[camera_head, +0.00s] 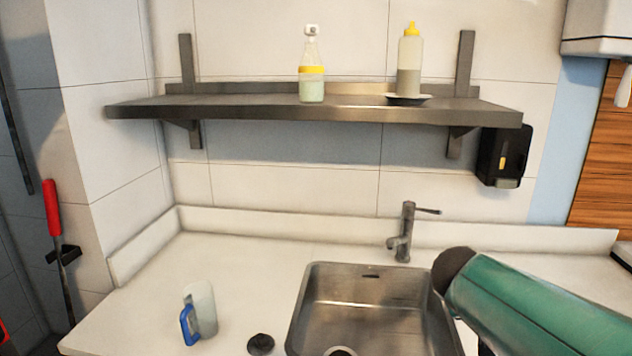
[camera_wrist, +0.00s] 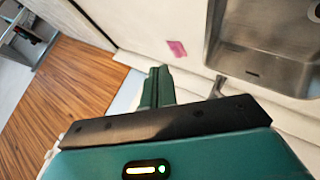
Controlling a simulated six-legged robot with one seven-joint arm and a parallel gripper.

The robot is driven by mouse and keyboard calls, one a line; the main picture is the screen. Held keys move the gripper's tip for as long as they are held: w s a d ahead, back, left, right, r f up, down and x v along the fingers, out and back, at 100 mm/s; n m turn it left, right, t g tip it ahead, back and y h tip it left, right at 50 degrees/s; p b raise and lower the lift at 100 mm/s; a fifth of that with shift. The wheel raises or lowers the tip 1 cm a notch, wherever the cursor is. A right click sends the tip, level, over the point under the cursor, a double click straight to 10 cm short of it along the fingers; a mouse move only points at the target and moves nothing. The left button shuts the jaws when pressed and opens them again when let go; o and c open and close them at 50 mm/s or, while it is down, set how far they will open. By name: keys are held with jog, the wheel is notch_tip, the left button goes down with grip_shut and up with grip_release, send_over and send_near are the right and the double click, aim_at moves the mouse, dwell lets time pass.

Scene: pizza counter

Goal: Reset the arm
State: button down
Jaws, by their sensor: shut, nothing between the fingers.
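My gripper (camera_wrist: 157,84) shows in the wrist view as two green fingers pressed together, with nothing between them. It hangs over the area beside the sink and the wood-panelled wall, touching nothing that I can make out. In the head view a green part of my arm reaches in from the lower right, over the right side of the sink; the gripper's fingers cannot be made out there.
The sink (camera_head: 373,283) has a metal tap (camera_head: 405,232) behind it. A jug with a blue handle (camera_head: 203,311) stands on the counter (camera_head: 140,315). The wall shelf (camera_head: 240,107) holds two bottles. A black dispenser (camera_head: 503,157) hangs at right. A pink patch (camera_wrist: 177,48) lies near the sink.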

jog(key=s+a+f+y, duration=0.4)
jog(key=s+a+y, duration=0.3)
jog(key=s+a, duration=0.8)
jog(key=shift+s+a+f+y, duration=0.15)
jog(key=shift+s+a+y, duration=0.25)
jog(key=shift+s, duration=0.45)
